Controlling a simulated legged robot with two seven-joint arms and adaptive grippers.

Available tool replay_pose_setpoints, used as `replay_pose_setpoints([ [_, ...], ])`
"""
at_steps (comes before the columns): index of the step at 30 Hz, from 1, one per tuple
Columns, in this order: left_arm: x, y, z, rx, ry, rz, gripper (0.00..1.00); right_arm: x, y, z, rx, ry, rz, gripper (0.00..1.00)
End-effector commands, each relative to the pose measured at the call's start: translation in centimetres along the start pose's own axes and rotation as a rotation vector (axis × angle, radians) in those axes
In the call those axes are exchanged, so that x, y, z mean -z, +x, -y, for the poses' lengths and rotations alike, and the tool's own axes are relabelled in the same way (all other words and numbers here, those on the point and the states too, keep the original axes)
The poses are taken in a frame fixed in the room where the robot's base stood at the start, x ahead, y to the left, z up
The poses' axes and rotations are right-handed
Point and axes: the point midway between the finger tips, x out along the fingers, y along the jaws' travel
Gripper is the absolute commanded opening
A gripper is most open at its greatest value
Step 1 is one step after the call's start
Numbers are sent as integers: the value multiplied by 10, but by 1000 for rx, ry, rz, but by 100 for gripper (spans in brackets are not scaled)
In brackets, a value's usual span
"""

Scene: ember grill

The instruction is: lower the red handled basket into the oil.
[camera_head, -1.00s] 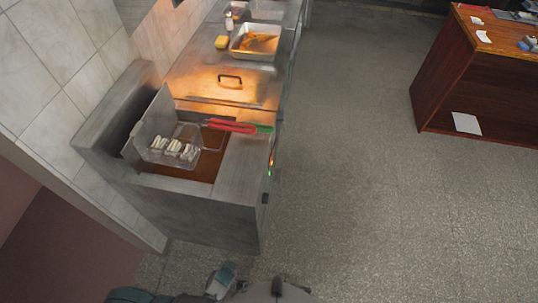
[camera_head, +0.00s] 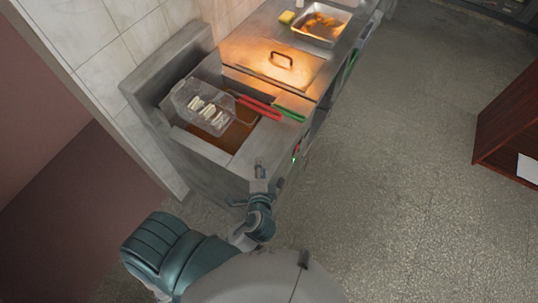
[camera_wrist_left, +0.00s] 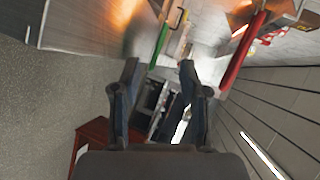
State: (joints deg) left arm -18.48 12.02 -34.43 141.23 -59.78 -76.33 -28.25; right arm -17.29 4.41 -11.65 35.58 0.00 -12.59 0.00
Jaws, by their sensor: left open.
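The red handled basket (camera_head: 202,108) is a wire basket with several pale pieces in it. It sits tilted at the fryer's back left, above the brown oil (camera_head: 236,134). Its red handle (camera_head: 259,107) points right across the fryer, and shows at the upper right of the left wrist view (camera_wrist_left: 243,50). A green handle (camera_head: 289,113) lies beside it; its basket is hard to make out. My left gripper (camera_head: 259,170) is open and empty near the fryer's front right corner, short of both handles. Its two fingers stand apart in the left wrist view (camera_wrist_left: 160,82). My right gripper is not in view.
A steel counter with a handled lid (camera_head: 281,60) adjoins the fryer. Beyond are a yellow sponge (camera_head: 287,18) and a metal tray of food (camera_head: 321,24). Tiled wall borders the left. A brown wooden cabinet (camera_head: 510,135) stands at right, with open floor between.

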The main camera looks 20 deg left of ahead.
Motion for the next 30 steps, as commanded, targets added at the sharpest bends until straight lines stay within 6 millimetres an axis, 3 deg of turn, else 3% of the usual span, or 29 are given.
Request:
replay_pose_setpoints([
  [1,8,-8,22,89,52,-17,44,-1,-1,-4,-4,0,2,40],
  [4,20,-26,58,243,146,-29,44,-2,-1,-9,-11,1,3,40],
  [7,23,-38,77,332,197,-27,44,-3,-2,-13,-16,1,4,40],
  [11,24,-36,86,368,216,-23,44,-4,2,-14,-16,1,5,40],
  [16,27,-12,93,371,213,-23,44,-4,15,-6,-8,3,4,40],
  [22,32,27,112,368,220,-22,44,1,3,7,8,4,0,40],
  [30,35,81,132,366,219,-21,44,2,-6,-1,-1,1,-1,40],
])
